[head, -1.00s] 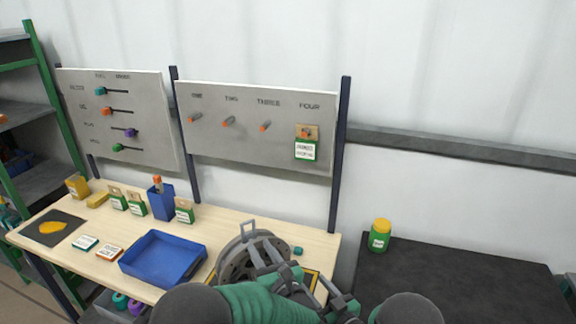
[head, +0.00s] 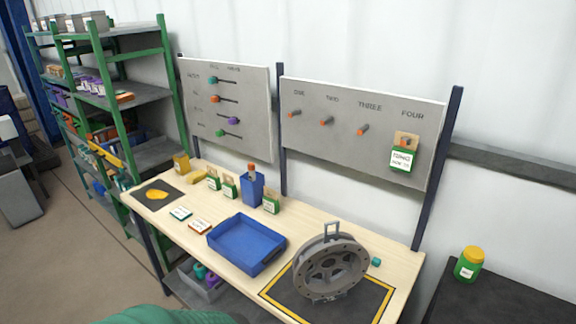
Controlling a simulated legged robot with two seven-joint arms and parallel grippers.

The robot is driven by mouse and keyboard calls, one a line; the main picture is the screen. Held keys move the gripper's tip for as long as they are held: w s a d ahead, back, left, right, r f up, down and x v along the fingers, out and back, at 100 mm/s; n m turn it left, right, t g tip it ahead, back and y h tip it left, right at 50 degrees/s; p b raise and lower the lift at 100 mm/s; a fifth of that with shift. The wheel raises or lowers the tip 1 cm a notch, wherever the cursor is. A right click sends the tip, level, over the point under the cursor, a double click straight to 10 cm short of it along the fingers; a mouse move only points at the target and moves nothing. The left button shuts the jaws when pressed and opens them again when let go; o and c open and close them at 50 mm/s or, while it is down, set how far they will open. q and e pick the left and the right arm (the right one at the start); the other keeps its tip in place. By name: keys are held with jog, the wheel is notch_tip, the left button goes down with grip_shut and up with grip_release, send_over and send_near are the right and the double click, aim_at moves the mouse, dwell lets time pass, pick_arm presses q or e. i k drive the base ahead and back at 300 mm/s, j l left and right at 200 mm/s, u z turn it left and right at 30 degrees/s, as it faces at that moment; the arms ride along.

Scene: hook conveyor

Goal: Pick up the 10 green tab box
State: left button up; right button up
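Several small boxes with green lower parts, white labels and tan tab tops stand on the wooden table. Two stand side by side at the back, the left green tab box (head: 213,180) and the middle green tab box (head: 230,187). A third green tab box (head: 271,201) stands right of the blue bin. Another green tab box (head: 404,152) hangs at position FOUR on the right board. Their printing is too small to tell which is the 10. Neither gripper shows now; only part of my green arm is at the bottom edge.
A blue tray (head: 283,244) and a grey wheel (head: 331,268) on a yellow-bordered mat take up the table's front right. A blue bin (head: 253,189) holds an orange-topped item. Green shelving (head: 165,85) stands left. A green-yellow jar (head: 468,264) sits on the dark right surface.

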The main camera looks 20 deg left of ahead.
aim_at(214, 181)
jog(key=j+u, duration=0.1)
jog(key=j, duration=0.3)
jog(key=i+j+u, duration=0.1)
jog(key=j, duration=0.3)
jog(key=i+j+u, duration=0.1)
jog(key=j, duration=0.3)
jog(key=i+j+u, duration=0.1)
jog(key=j, duration=0.3)
jog(key=i+j+u, duration=0.1)
jog(key=j, duration=0.25)
jog(key=i, duration=0.1)
